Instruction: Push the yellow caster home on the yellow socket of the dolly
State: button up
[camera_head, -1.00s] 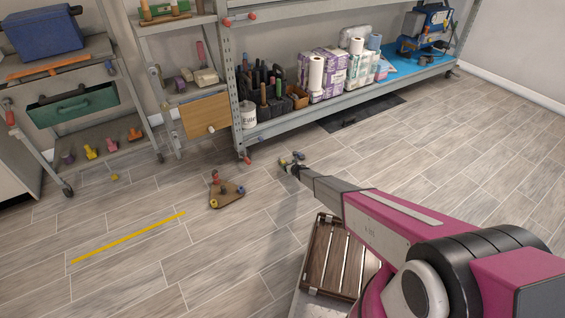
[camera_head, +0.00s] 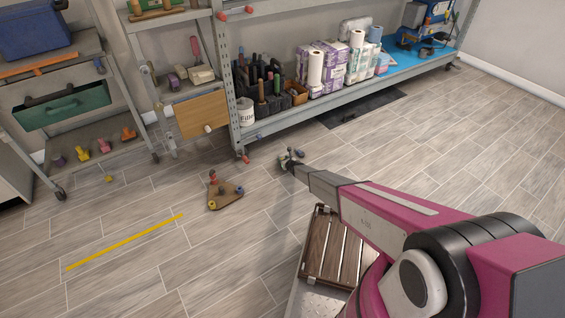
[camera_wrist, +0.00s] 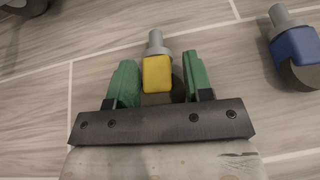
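The yellow caster (camera_wrist: 157,73), with a grey stem and dark wheel, lies on the floor between the green fingers of my gripper (camera_wrist: 157,82) in the wrist view. The fingers stand apart, with a visible gap at the right side of the caster. In the head view my gripper (camera_head: 289,160) is low over the floor and largely hides the caster. The wooden triangular dolly (camera_head: 226,196) lies on the floor left of my gripper. It bears red, yellow and blue parts; its yellow socket (camera_head: 212,205) seems to be at the near left corner, too small to judge.
A blue caster (camera_wrist: 297,46) lies close right of my gripper. A loaded shelf rack (camera_head: 330,100) stands behind, and a cart with several coloured casters (camera_head: 103,146) on its lower shelf is at left.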

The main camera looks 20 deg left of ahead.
jog(key=c, duration=0.3)
notch_tip(320, 180, up, 10)
jog(key=shift+f, duration=0.2)
jog(key=s+d+r, duration=0.1)
jog(key=d+r, duration=0.9)
jog(key=r, duration=0.4)
jog(key=s+d+r+n+g+y, duration=0.1)
jog(key=d+r, duration=0.9)
jog(key=r, duration=0.3)
jog(key=s+d+r, duration=0.2)
jog(key=d+r, duration=0.8)
jog(key=r, duration=0.4)
jog(key=shift+n+g, duration=0.4)
jog(key=shift+g, duration=0.1)
jog(key=s+a+r+v, duration=0.1)
jog(key=a+r+v, duration=0.1)
jog(key=v, duration=1.2)
jog(key=s+a+r+v, duration=0.2)
jog(key=v, duration=1.2)
jog(key=s+a+r+v, duration=0.1)
jog(key=a+r+v, duration=0.1)
jog(key=v, duration=1.2)
jog(key=shift+s+a+r, duration=0.15)
jog(key=shift+s+a, duration=0.25)
